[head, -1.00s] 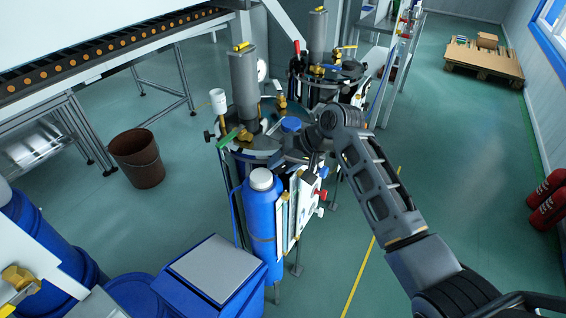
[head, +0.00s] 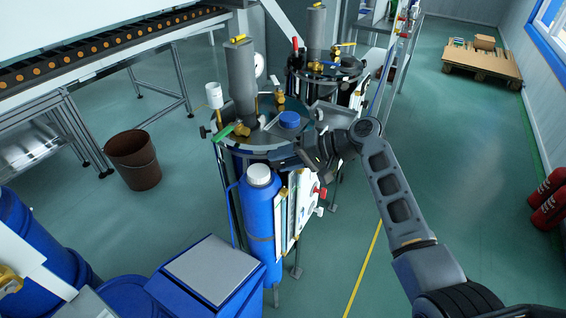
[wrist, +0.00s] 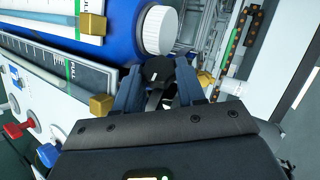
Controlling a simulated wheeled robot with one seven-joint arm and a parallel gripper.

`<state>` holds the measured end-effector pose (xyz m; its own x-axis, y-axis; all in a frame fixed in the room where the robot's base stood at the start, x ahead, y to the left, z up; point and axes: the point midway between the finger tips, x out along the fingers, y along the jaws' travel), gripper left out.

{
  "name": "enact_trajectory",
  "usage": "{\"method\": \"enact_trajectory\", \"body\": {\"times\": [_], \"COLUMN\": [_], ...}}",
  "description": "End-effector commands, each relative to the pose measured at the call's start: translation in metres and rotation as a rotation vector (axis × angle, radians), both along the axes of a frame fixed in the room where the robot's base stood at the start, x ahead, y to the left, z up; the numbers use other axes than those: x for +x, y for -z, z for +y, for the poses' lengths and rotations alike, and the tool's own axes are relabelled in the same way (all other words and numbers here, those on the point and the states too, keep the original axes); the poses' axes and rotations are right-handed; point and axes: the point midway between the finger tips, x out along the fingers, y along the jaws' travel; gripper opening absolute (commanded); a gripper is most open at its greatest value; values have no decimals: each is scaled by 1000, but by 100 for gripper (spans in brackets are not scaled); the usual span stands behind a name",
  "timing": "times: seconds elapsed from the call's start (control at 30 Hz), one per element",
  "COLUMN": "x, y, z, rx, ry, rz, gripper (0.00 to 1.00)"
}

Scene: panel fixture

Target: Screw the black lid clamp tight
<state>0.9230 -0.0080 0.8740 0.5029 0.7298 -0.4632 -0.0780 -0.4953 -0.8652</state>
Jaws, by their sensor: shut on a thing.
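The near tank's round lid (head: 262,140) shows in the head view, with a blue cap (head: 289,119) and brass valves on top. My gripper (head: 278,160) is at the lid's front right rim. In the wrist view, the two dark fingers of my gripper (wrist: 158,85) close around the black lid clamp knob (wrist: 158,69). The knob's top stands out between the fingertips. Its threaded part and its seat on the rim are hidden. In the head view my gripper and wrist cover the clamp.
A blue bottle with a white cap (head: 258,175) stands close below my gripper. It fills the top of the wrist view (wrist: 110,35). A panel with gauges and a red knob (head: 320,193) is beside it. A second tank (head: 328,68) stands behind.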

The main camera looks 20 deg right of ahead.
Motion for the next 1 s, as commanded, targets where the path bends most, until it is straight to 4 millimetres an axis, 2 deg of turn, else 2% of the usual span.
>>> {"method": "enact_trajectory", "body": {"times": [0.57, 0.6, 0.7, 1.0], "x": [0, 0, 0, 0], "y": [0, 0, 1, 0], "z": [-2, -2, -2, -1], "rx": [41, 41, 41, 31], "ry": [3, 3, 2, 1], "rz": [-7, -7, -6, -4], "gripper": [9, 41, 50, 50]}}
